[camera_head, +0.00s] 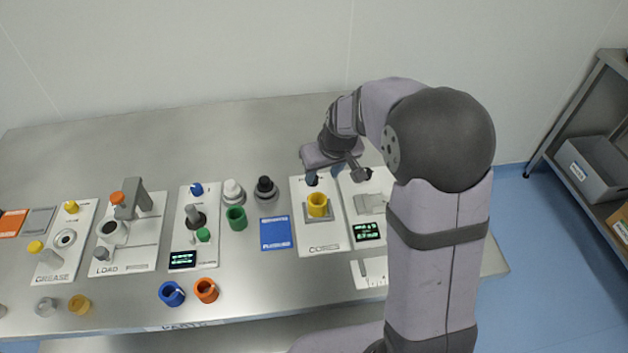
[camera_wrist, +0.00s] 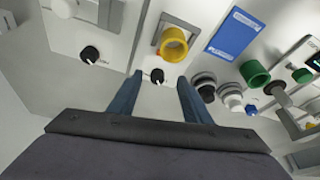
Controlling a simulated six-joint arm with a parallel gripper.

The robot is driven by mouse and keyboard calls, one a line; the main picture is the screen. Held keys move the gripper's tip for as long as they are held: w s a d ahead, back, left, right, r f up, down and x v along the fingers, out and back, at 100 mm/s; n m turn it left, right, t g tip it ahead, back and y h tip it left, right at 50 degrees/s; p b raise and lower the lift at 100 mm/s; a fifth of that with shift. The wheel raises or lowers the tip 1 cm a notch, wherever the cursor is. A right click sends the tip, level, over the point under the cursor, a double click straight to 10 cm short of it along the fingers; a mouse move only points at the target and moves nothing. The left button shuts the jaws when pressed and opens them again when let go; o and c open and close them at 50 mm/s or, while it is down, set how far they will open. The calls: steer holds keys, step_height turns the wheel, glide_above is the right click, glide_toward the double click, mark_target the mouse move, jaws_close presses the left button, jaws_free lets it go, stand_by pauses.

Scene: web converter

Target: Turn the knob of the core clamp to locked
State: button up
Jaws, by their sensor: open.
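The core clamp panel (camera_head: 308,240) is a white plate marked CORE, with a yellow ring (camera_head: 317,204) in a grey square holder. The ring also shows in the wrist view (camera_wrist: 173,44). I cannot tell how far the tips are above the panel. In the head view my gripper (camera_head: 325,175) is over the panel's far end and largely hides the knob.
A second black knob (camera_wrist: 90,53) is on the neighbouring panel. A black-capped part (camera_head: 265,189) and white-capped part (camera_head: 233,192) stand left of the core panel, near a green ring (camera_head: 236,218) and a blue plate (camera_head: 275,233).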

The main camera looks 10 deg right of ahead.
steer(key=shift+w+a+f+p, duration=0.2)
steer(key=shift+w+f, duration=0.75)
steer(key=shift+f, duration=0.3)
steer(key=shift+w+a+f+p, duration=0.2)
steer(key=shift+w+a+f, duration=0.05)
steer(key=shift+w+f, duration=0.85)
steer(key=shift+w+a+f+p, duration=0.2)
steer(key=shift+w+f, duration=0.65)
steer(key=shift+f, duration=0.5)
steer(key=shift+c, duration=0.5)
steer(key=c, duration=0.9)
